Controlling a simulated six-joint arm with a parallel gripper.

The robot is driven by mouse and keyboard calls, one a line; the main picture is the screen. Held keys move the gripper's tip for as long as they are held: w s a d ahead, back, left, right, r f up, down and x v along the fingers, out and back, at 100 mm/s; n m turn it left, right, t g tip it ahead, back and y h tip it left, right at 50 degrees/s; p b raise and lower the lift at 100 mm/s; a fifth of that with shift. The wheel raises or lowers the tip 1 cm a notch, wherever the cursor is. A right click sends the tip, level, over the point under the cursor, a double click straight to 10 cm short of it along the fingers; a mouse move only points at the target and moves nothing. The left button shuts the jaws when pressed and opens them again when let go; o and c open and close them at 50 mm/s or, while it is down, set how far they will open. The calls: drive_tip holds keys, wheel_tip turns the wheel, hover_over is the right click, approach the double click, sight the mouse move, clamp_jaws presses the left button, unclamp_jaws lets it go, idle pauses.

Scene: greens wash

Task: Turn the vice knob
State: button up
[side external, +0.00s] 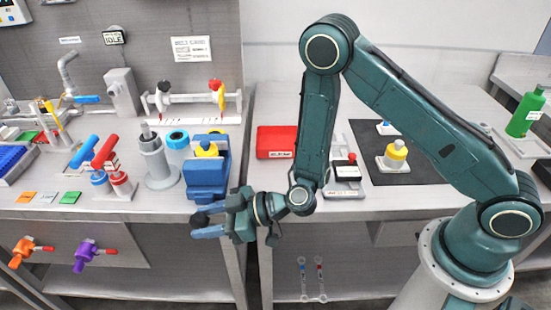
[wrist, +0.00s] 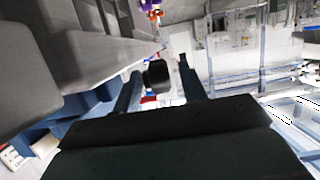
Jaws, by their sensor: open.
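The blue vice (side external: 207,178) stands at the front edge of the left bench, with a yellow-topped piece (side external: 207,150) at its jaws. The black vice knob (side external: 199,219) is at the vice's front, just below the bench edge. My gripper (side external: 207,221) is at the knob, reaching in from the right. In the wrist view the knob (wrist: 158,74) shows between the two open fingers of my gripper (wrist: 160,70), nearer the left finger. I cannot tell whether a finger touches it. The knob's shaft is hidden.
Grey and blue cylinders (side external: 158,165) stand left of the vice. Red and blue valve handles (side external: 105,150) are further left. Orange (side external: 27,250) and purple (side external: 86,254) handles project below the bench. A red bin (side external: 277,142) sits on the right bench. Space before the benches is free.

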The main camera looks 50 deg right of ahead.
drive_tip(key=s+d+r, duration=0.3)
drive_tip(key=r, duration=0.5)
drive_tip(key=shift+r, duration=0.25)
idle(0.9)
idle(0.4)
drive_tip(key=a+n+g+h, duration=0.3)
drive_tip(key=a+g, duration=0.1)
drive_tip(key=g, duration=0.2)
drive_tip(key=d+r+m+g+h, duration=0.1)
drive_tip(key=d+r+m+h, duration=0.2)
drive_tip(key=r+h, duration=0.1)
drive_tip(key=shift+w+d+r, duration=0.15)
drive_tip(key=shift+d+r, duration=0.2)
drive_tip(key=shift+r, duration=0.35)
drive_tip(key=shift+f, duration=0.15)
